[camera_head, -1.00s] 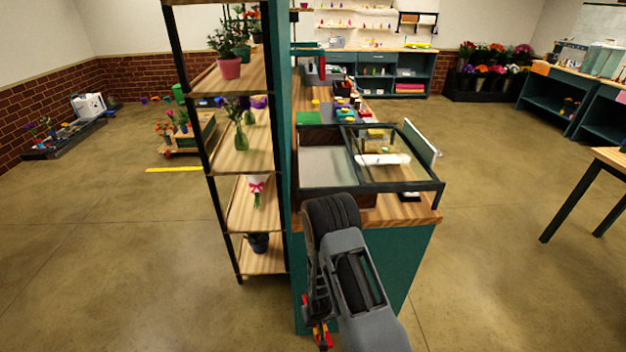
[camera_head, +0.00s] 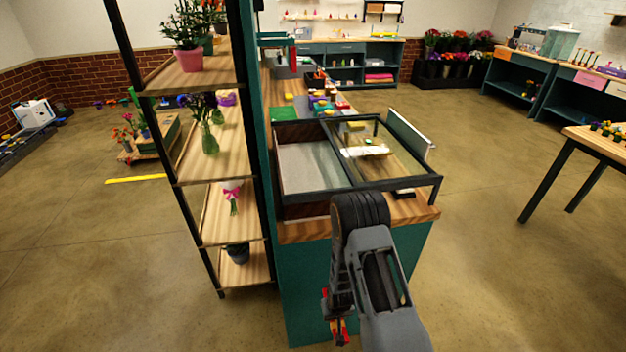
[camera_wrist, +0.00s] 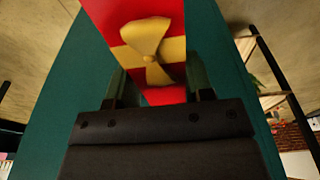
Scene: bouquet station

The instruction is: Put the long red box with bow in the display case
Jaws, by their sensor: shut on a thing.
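The long red box (camera_wrist: 160,95) has a yellow ribbon and bow, and shows large in the wrist view between my fingers. My gripper (camera_wrist: 160,88) is shut on it. In the head view my gripper (camera_head: 338,325) hangs low in front of the counter, and only small red and yellow parts of the box (camera_head: 324,302) show beside my arm. The display case (camera_head: 358,188) is a dark-framed glass case on the counter top, above and beyond my gripper. Its left part shows a pale floor; its right part holds a pale object.
A teal counter (camera_head: 310,285) with a wooden top stands directly ahead. A tall shelf (camera_head: 225,165) with potted plants stands close on the left. A wooden table (camera_head: 600,143) is at the right. Open floor (camera_head: 490,270) lies right of the counter.

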